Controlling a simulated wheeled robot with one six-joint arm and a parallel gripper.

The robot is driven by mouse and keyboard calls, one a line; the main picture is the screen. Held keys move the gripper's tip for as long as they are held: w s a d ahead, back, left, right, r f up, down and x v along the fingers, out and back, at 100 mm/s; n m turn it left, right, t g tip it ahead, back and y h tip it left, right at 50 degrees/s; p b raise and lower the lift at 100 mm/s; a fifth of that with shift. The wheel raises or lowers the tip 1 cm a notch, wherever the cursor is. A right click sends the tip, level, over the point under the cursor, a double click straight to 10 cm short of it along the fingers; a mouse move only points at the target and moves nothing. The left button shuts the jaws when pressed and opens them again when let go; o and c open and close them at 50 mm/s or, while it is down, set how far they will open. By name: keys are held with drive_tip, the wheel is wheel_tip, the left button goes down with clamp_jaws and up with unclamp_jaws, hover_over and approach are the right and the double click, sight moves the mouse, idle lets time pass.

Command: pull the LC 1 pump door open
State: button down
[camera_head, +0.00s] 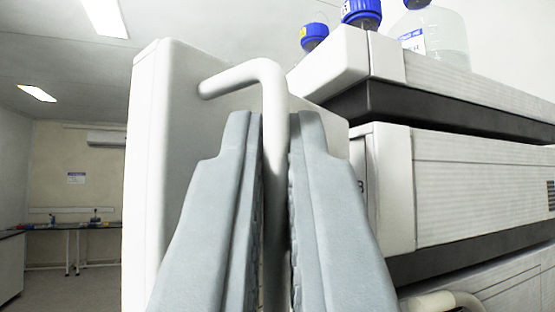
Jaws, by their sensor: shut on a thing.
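The pump door (190,140) is a pale panel in the left middle of the view. It stands out from the front of the stack, swung open at an angle. Its white bar handle (272,90) bends out from the panel and runs down between my fingers. My gripper (272,125) is shut on the handle, one grey finger on each side of it. The lower part of the handle and much of the door's lower face are hidden behind the fingers.
The stack of white modules (480,190) fills the right side, with blue-capped bottles (362,14) on top. Another pale handle (445,300) shows at the lower right. A far bench (90,226) stands at the left, with open floor (60,290) before it.

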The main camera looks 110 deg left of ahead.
drive_tip(key=c, duration=1.9)
unclamp_jaws()
drive_tip(key=v, duration=1.7)
drive_tip(key=shift+w+d+f, duration=0.1)
drive_tip(key=shift+f, duration=0.1)
